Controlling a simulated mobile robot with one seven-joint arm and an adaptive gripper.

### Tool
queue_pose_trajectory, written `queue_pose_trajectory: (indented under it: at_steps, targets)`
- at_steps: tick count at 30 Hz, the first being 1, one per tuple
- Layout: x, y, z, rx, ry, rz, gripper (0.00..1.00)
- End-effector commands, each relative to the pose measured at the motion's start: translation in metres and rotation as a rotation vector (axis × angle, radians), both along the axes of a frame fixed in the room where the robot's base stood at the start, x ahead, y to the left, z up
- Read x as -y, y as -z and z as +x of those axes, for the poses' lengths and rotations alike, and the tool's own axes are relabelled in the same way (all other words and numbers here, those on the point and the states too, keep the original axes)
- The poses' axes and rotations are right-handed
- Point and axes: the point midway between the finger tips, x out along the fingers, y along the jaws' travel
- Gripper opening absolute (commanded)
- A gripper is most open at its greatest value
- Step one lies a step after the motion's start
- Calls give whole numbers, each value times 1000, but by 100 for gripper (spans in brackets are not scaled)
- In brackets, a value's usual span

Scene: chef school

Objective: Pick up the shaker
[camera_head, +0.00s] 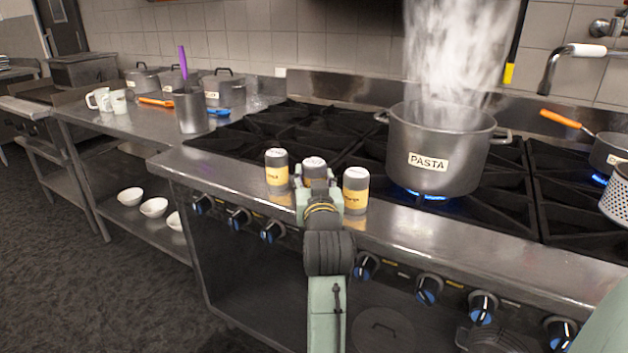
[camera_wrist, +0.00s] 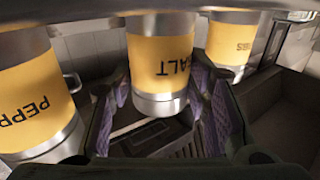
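Three shakers with yellow labels stand in a row on the stove's front ledge: the left one (camera_head: 277,172), the middle one (camera_head: 314,168) and the right one (camera_head: 355,190). In the wrist view, which looks upside down, the middle shaker reads SALT (camera_wrist: 161,62), between PEPPER (camera_wrist: 35,85) and a third shaker (camera_wrist: 230,45) whose label is partly hidden. My gripper (camera_head: 319,190) has its fingers apart, one on each side of the salt shaker; it also shows in the wrist view (camera_wrist: 160,95). The salt shaker is upright, in line with its neighbours. Firm finger contact is not clear.
A steaming PASTA pot (camera_head: 440,150) stands on a lit burner right of the shakers. A pan with an orange handle (camera_head: 566,119) is farther right. Knobs (camera_head: 430,289) line the stove front. A side counter at left holds mugs (camera_head: 108,100) and pots. The neighbouring shakers stand close to my fingers.

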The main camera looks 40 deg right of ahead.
Motion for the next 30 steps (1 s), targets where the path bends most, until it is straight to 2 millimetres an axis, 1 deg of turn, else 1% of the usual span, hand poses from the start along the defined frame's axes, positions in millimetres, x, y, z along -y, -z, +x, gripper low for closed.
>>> queue_pose_trajectory:
  at_steps: [1,9,12,18,22,26,30]
  targets:
    - [0,0,0,0,0,0,33]
    - [0,0,0,0,0,0,15]
    - [0,-1,0,2,0,-1,10]
    - [0,-1,0,2,0,-1,10]
    - [0,-5,0,2,0,-2,10]
    - [0,-14,0,3,-1,-4,10]
    - [-1,-30,0,4,-1,-5,10]
